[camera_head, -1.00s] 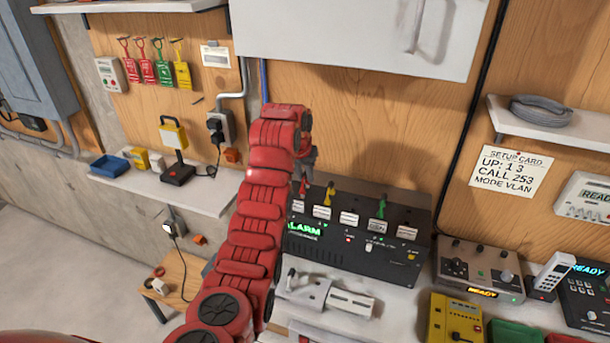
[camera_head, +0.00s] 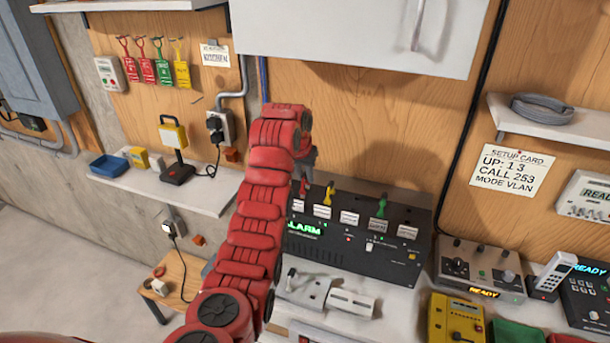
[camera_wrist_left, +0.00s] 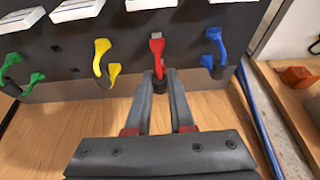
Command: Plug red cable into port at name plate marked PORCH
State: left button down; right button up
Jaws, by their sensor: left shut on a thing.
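The black panel (camera_head: 320,268) stands on the bench with a green ALARM display and a row of white name plates (camera_head: 349,218), too small to read. My left gripper (camera_head: 304,172) is at its upper left end, partly hidden by my arm. In the left wrist view the gripper (camera_wrist_left: 159,88) is shut on the red cable (camera_wrist_left: 157,52), whose pale grey tip points at the panel. I cannot tell whether the tip is in a port. A yellow cable (camera_wrist_left: 101,58) and a blue cable (camera_wrist_left: 214,46) flank it; a green cable (camera_wrist_left: 14,66) is farther left. My right gripper is not in view.
A grey device (camera_head: 480,269) and a yellow device (camera_head: 455,318) stand right of the panel. A white cabinet (camera_head: 360,35) hangs above. A setup card (camera_head: 510,172) is on the wooden wall. Blue cords (camera_wrist_left: 262,120) run beside the gripper.

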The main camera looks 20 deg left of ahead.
pick_arm(q)
jog(key=shift+f+b, duration=0.65)
jog(key=shift+b, duration=0.8)
dwell(1.7)
jog(key=c, duration=0.7)
grip_release()
jog(key=shift+o, duration=0.3)
jog(key=o, duration=0.3)
jog(key=shift+o, duration=0.2)
jog(key=shift+r, duration=0.1)
